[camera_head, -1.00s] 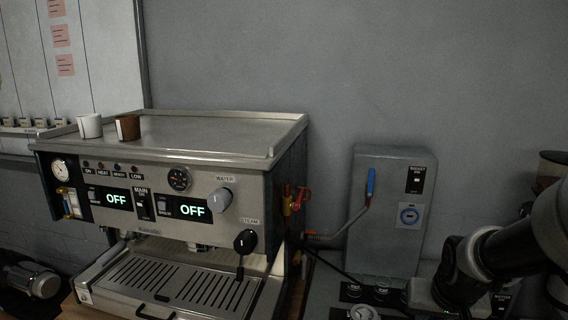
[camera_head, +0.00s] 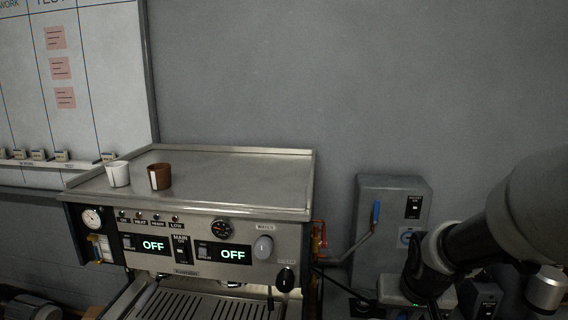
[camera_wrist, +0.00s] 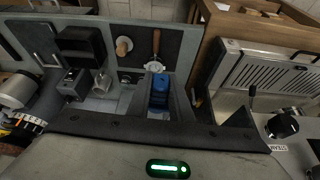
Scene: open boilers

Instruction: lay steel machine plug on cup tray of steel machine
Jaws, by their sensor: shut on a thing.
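The steel machine (camera_head: 205,240) stands at the left of the head view. Its cup tray (camera_head: 235,178) is the flat, rimmed top, with a white cup (camera_head: 118,174) and a brown cup (camera_head: 160,177) at its left. My gripper (camera_wrist: 159,95) is shut on a small blue block-like thing, which I take to be the plug (camera_wrist: 160,84), in the middle of the wrist view. In the head view my wrist is at the lower right, right of the machine and below its tray; the fingers and plug are not visible there.
A grey wall box (camera_head: 385,225) with a blue-handled lever stands right of the machine. The wrist view shows a wood-handled tool (camera_wrist: 156,48) and several items on a dark mat, with the machine's slotted drip tray (camera_wrist: 270,75) at right. The cup tray's middle and right are clear.

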